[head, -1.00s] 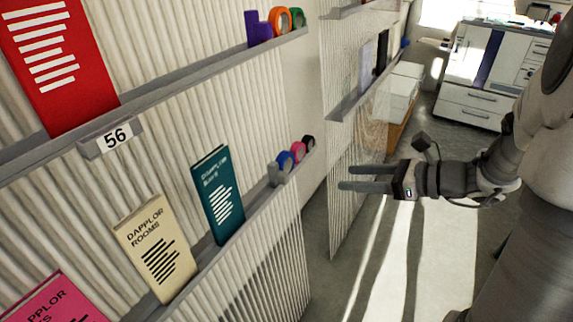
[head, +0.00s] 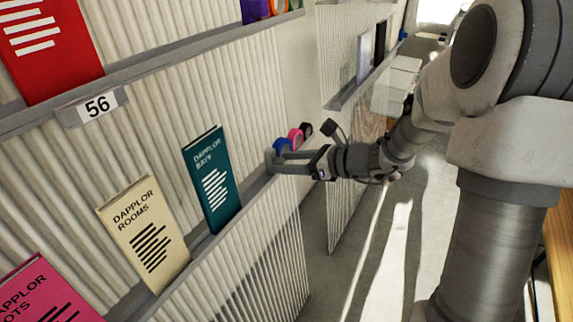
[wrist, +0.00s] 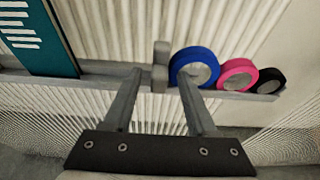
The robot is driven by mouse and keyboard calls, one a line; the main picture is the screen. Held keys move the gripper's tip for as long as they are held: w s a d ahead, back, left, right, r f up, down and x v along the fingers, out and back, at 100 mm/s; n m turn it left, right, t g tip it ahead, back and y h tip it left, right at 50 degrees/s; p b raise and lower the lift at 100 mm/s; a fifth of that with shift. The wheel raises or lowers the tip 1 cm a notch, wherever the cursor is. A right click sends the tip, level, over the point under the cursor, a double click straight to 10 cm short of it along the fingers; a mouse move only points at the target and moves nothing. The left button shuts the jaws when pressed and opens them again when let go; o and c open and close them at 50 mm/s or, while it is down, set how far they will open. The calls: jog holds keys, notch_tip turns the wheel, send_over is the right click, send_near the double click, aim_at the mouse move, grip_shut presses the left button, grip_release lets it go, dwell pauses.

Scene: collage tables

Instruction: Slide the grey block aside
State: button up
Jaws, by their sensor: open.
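The small grey block (wrist: 161,54) stands on the shelf ledge, just left of a blue tape roll (wrist: 194,66) in the wrist view. In the head view the grey block (head: 269,156) shows only as a small piece at my fingertips. My gripper (head: 272,161) reaches to the ledge from the right. In the wrist view my gripper (wrist: 160,76) is open, with one finger on each side of the block. The right finger overlaps the blue roll in the picture. I cannot tell whether either finger touches the block.
A pink roll (wrist: 237,75) and a black roll (wrist: 270,80) stand right of the blue one. A teal book (wrist: 40,40) stands to the left, with bare ledge between it and the block. A cream book (head: 146,232) is farther left. An upper shelf (head: 190,50) runs above.

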jog(key=shift+a, duration=0.15)
grip_shut()
dwell(1.4)
